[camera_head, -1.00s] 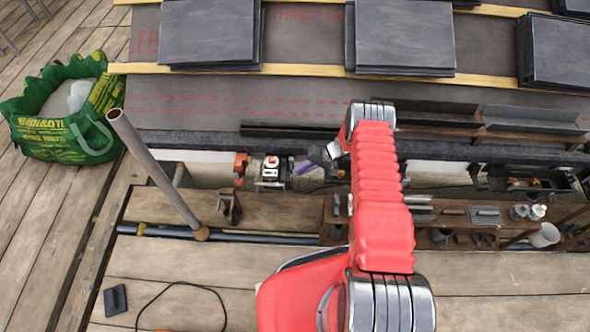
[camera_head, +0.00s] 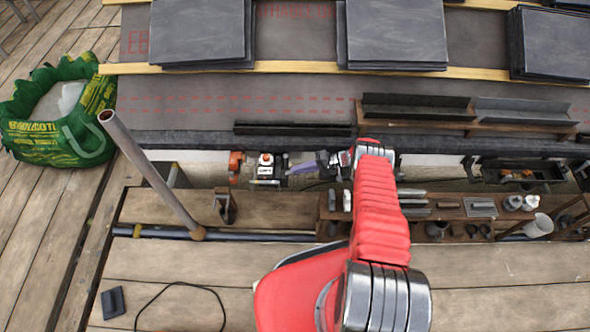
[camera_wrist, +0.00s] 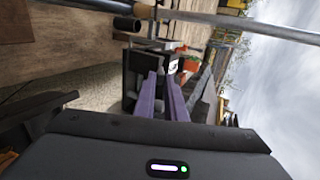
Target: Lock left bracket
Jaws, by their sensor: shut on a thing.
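The left bracket (camera_head: 266,170) is a dark fitting with a white, red-topped part, at the roof's eave left of my arm. An orange part (camera_head: 236,167) sits at its left end. My gripper (camera_head: 291,170) has purple fingers pointing left, with their tips at the bracket's right side. In the wrist view my gripper (camera_wrist: 163,76) reaches a dark block of the bracket (camera_wrist: 142,64), with a white label and orange part beyond. The fingers are shut on part of the bracket, though a gap shows between them. The exact contact is partly hidden.
A grey upright pole (camera_head: 150,175) stands at the left. A tool shelf (camera_head: 325,212) with several tools lies right of centre, below the eave. Slate stacks (camera_head: 396,34) rest on the roof battens. A green bag (camera_head: 60,125) stands at far left.

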